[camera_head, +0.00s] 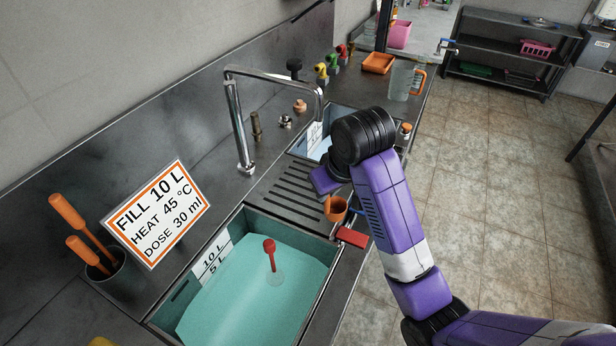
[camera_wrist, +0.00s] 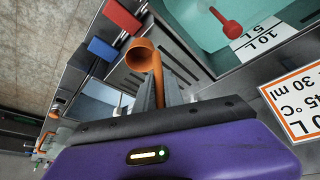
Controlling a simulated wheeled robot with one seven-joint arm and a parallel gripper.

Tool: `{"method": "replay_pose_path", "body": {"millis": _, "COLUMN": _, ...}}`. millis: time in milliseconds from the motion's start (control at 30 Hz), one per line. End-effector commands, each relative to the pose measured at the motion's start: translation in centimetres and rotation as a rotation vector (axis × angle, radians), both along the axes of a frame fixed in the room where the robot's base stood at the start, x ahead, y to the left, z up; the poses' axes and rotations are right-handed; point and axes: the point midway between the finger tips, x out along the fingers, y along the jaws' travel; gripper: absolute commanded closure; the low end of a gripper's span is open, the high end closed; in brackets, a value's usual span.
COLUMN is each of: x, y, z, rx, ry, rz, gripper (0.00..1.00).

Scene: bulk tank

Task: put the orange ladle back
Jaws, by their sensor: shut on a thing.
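My gripper (camera_wrist: 160,94) is shut on the handle of the orange ladle (camera_wrist: 142,55). The ladle's round bowl sticks out beyond the fingers. In the head view the ladle bowl (camera_head: 336,208) is over the right edge of the ribbed drainboard, between the two basins. My purple wrist hides the fingers there. Whether the bowl touches the counter is unclear.
The near basin (camera_head: 335,243) holds teal liquid with a red-topped float (camera_head: 270,255). A tall faucet (camera_head: 240,130) rises behind it. Red (camera_head: 352,237) and blue (camera_wrist: 103,49) blocks sit along the front edge. A dark pot (camera_head: 105,272) holds orange-handled tools beside the sign (camera_head: 157,214).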

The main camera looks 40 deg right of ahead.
Motion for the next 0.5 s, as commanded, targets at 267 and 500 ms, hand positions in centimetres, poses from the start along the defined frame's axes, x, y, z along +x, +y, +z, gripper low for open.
{"method": "replay_pose_path", "body": {"millis": 267, "x": 6.3, "y": -2.3, "z": 0.4, "rx": -0.002, "ry": 0.001, "rz": -0.001, "gripper": 1.0}}
{"method": "replay_pose_path", "body": {"millis": 500, "x": 10.4, "y": -3.8, "z": 0.2, "rx": 0.0, "ry": 0.001, "rz": 0.0, "gripper": 1.0}}
